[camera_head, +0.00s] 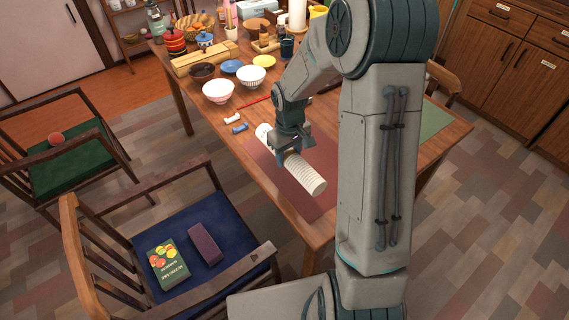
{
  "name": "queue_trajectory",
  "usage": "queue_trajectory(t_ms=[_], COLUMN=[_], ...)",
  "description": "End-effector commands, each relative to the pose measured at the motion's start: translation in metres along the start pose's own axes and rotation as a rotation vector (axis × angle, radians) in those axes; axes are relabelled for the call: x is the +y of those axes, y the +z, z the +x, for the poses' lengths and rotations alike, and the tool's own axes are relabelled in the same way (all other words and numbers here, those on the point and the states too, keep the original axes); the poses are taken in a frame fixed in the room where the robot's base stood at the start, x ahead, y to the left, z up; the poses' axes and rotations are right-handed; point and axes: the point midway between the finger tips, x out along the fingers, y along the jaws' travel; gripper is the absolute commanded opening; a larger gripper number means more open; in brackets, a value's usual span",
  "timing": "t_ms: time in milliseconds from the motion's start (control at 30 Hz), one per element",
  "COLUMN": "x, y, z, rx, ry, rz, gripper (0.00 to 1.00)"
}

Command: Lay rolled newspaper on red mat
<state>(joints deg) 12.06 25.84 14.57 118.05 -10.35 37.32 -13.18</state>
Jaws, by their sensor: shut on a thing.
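The rolled newspaper (305,174) is a pale printed cylinder over the red mat (313,202) on the wooden table. My gripper (285,157) is shut on it near the middle of the roll. The roll lies slantwise, its near end toward the lower right and its far end toward the upper left. Its far end reaches past the mat's left edge in the picture. I cannot tell whether the roll touches the mat or hangs just above it. My own arm covers the right part of the mat.
White bowls (218,91), small blue and white items (240,128) and a red stick (254,99) lie left of the mat. Crowded dishes and jars fill the table's far end. A green mat (433,119) lies at right. A blue-seated chair (225,225) stands at the near side.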

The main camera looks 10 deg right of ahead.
Motion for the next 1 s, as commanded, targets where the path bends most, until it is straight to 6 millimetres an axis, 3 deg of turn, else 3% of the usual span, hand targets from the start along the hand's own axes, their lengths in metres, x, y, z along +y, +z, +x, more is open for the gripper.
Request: queue_trajectory(t_ms=[267, 500, 900, 933, 1000], x=[-0.011, -0.010, -0.010, -0.010, -0.010], y=[-0.014, -0.014, -0.014, -0.014, -0.014], z=[0.016, 0.048, 0.055, 0.054, 0.053], rx=[-0.001, -0.001, 0.000, 0.000, 0.000], ry=[0.000, 0.000, 0.001, 0.001, 0.001], rz=[0.002, 0.002, 0.001, 0.001, 0.001], gripper=[0.17, 0.17, 0.17, 0.52, 0.65])
